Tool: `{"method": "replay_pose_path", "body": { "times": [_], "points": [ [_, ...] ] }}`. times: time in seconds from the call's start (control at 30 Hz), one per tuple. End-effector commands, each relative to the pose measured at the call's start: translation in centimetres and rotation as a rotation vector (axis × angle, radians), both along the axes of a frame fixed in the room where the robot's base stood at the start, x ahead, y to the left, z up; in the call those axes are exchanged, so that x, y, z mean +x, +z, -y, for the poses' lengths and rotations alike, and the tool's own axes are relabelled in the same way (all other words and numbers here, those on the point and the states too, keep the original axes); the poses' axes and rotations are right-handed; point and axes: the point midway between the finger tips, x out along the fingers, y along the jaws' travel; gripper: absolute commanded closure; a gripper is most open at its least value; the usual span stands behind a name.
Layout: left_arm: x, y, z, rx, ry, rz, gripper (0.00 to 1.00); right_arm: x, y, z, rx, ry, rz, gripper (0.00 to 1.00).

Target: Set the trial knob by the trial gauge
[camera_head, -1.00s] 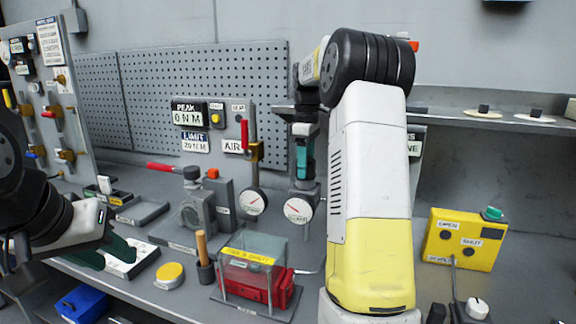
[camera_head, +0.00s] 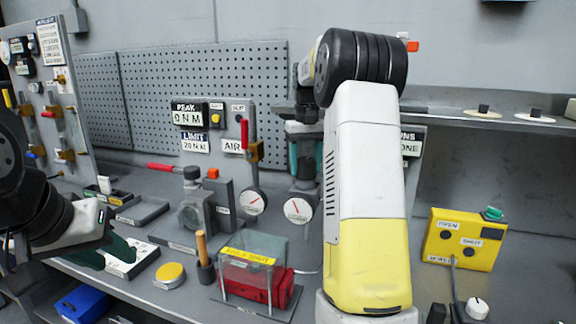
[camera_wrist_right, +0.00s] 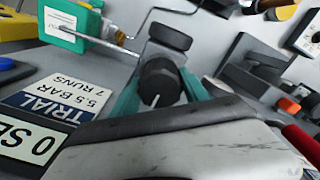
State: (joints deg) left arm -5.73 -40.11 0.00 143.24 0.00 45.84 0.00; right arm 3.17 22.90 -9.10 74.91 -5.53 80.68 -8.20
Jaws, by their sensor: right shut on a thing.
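The trial knob (camera_wrist_right: 160,82) is a black round knob with a white line, seen in the right wrist view between the teal fingers of my right gripper (camera_wrist_right: 163,95), which is shut on it. In the head view my right gripper (camera_head: 306,160) is at the upright fitting left of my right arm, and the knob itself is hard to make out. Just below it is a round white gauge (camera_head: 297,209) with a red needle pointing up and slightly left; its label is too small to read. My left gripper (camera_head: 118,252) is at the left, over the bench front, its jaws unclear.
A second gauge (camera_head: 253,202) stands to the left, below a red-handled valve (camera_head: 245,135). A clear guard box (camera_head: 255,262) with a red block stands in front. A yellow control box (camera_head: 464,239) is at the right. A TRIAL placard (camera_wrist_right: 50,103) shows in the wrist view.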

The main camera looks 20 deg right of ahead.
Motion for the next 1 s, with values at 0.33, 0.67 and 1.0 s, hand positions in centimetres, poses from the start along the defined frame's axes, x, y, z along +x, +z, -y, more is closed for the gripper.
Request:
{"method": "replay_pose_path", "body": {
  "times": [0.33, 0.67, 1.0],
  "points": [
    [0.0, 0.0, 0.0, 0.0, 0.0, 0.0, 0.64, 0.07, 0.08, -0.02, 0.0, -0.329, 0.003, 0.87],
    [0.0, 0.0, 0.0, 0.0, 0.0, 0.0, 0.64, 0.07, 0.08, 0.02, -0.002, -0.623, 0.004, 0.87],
    [0.0, 0.0, 0.0, 0.0, 0.0, 0.0, 0.64, 0.08, 0.09, 0.02, 0.0, -0.822, 0.004, 0.87]
  ]
}}
